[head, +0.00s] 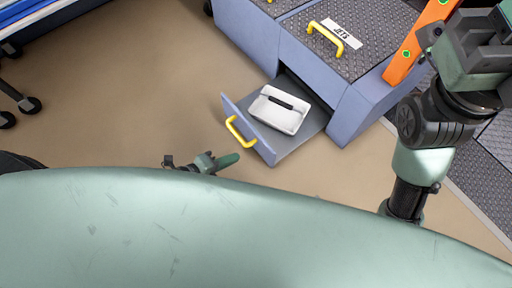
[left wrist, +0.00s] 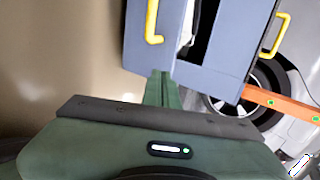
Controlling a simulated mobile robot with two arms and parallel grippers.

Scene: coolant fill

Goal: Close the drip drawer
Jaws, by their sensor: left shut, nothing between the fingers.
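The drip drawer (head: 266,147) is pulled out of the blue-grey step unit (head: 358,112), its front panel standing well clear of the opening. A yellow handle (head: 237,131) is on that panel; in the left wrist view a yellow handle (left wrist: 152,24) shows on a blue panel at the top. A white tray (head: 278,110) with a dark slot sits in the drawer. My left gripper (head: 228,161) is shut and empty, just left of the drawer front's near end and below the handle in the head view. In the left wrist view its fingertips (left wrist: 162,78) overlap the blue panel's lower edge; contact cannot be told.
The step unit's textured top carries another yellow handle (head: 326,37) and a label. An orange bar (head: 418,42) leans at the right. A wheeled rack (head: 18,98) stands at far left. Bare floor (head: 150,80) lies left of the drawer. My right arm crosses the right side.

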